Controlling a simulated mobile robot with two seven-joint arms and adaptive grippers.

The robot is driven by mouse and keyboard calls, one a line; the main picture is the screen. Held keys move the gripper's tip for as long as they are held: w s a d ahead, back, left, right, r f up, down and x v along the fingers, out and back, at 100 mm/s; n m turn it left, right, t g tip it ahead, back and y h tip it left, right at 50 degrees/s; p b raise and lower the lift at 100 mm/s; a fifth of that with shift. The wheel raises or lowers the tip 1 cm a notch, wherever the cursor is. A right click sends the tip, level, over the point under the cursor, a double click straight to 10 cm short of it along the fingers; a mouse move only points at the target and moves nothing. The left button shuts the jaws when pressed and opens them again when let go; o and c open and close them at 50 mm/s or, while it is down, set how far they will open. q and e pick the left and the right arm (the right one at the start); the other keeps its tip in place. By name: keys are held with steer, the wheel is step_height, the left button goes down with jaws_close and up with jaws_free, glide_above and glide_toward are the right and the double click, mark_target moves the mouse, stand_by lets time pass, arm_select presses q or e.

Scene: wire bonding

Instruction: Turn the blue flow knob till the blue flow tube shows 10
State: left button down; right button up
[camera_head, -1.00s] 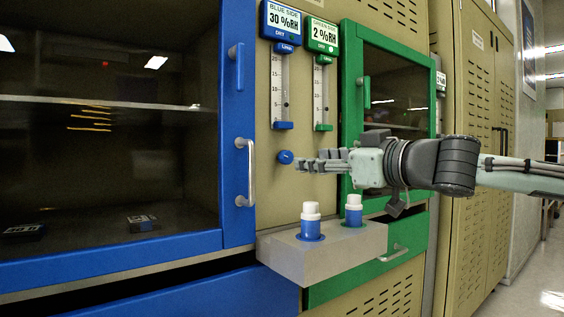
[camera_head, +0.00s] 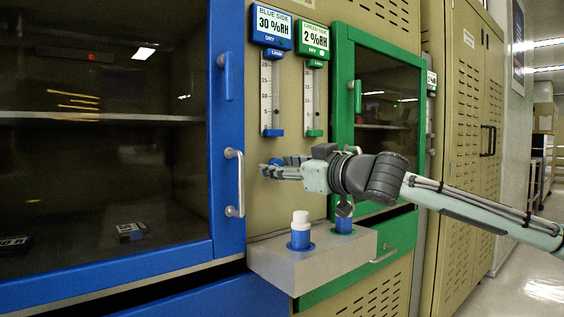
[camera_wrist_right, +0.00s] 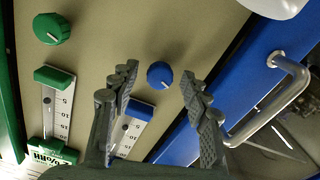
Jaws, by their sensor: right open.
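The blue flow knob (camera_head: 277,160) is on the beige panel below the blue flow tube (camera_head: 271,95). In the head view my right gripper (camera_head: 268,170) partly covers it. In the right wrist view the whole round knob (camera_wrist_right: 160,75) shows, with a white pointer line. My right gripper (camera_wrist_right: 157,82) is open, one finger on each side of the knob, with gaps between. The blue flow tube (camera_wrist_right: 134,123) also shows in the wrist view, partly behind a finger. Its reading is too small to tell. My left gripper is not in view.
The blue door handle (camera_head: 234,183) stands out left of the gripper. A green flow tube (camera_head: 314,98) is to the right, and its green knob (camera_wrist_right: 51,29) shows in the wrist view. A grey holder (camera_head: 310,262) with two white-capped blue bottles juts out below.

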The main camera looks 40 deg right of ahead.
steer(key=shift+c, duration=0.6)
jaws_close()
